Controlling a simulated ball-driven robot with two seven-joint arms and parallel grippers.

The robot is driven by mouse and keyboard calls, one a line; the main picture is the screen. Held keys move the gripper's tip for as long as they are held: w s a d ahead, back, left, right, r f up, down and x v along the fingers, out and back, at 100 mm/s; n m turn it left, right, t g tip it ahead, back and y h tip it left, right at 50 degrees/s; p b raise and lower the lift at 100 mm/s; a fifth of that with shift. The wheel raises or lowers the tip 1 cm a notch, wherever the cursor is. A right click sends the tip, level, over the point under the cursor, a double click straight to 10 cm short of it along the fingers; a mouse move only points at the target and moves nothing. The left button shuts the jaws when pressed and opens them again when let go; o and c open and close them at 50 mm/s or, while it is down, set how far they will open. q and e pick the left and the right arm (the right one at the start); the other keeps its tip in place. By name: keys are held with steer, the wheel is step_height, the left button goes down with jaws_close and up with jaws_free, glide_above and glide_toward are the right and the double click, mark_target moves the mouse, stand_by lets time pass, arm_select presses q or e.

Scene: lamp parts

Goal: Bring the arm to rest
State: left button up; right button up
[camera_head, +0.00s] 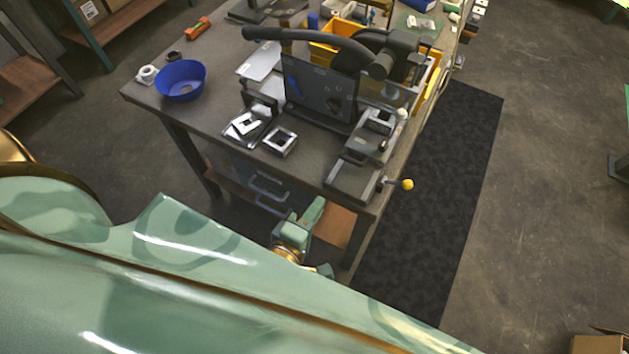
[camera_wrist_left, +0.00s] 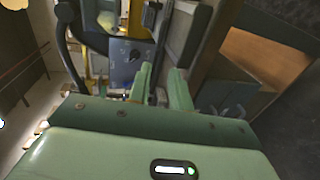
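My left gripper (camera_head: 309,222) hangs low beside the near edge of the workbench (camera_head: 228,125), below its top. In the left wrist view its two green fingers (camera_wrist_left: 162,74) stand apart with a narrow gap between them. Nothing shows between the fingers. My right gripper is not in view.
The bench bears a blue bowl (camera_head: 181,80), a dark upright panel (camera_head: 319,92), small metal frames (camera_head: 281,140), a black curved device (camera_head: 320,44) and yellow bins (camera_head: 430,84). A yellow-knobbed lever (camera_head: 407,184) juts from its right edge. A dark floor mat (camera_head: 446,170) lies clear to the right.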

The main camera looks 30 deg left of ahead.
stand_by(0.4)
arm_select(q)
steer(key=s+a+f+m+g+h+b, duration=0.1)
steer(key=s+f+m+g, duration=0.3)
steer(key=f, duration=0.5)
steer(key=s+a+f+m+g, duration=0.1)
steer(key=s+f+m, duration=0.2)
steer(key=f+m, duration=0.35)
steer(key=s+a+f+m+g+h+b, duration=0.1)
steer(key=s+f+m+g, duration=0.25)
steer(key=f, duration=0.65)
steer(key=s+a+f+m+g+y, duration=0.1)
steer(key=s+a+f+m+g, duration=0.2)
steer(key=s, duration=0.6)
steer(key=s+a+f+m+g+y, duration=0.1)
steer(key=s+a+f+m+g, duration=0.2)
steer(key=s+f, duration=0.5)
steer(key=shift+s+a+m+y, duration=0.4)
steer(key=shift+a+m, duration=0.3)
steer(key=shift+a, duration=0.5)
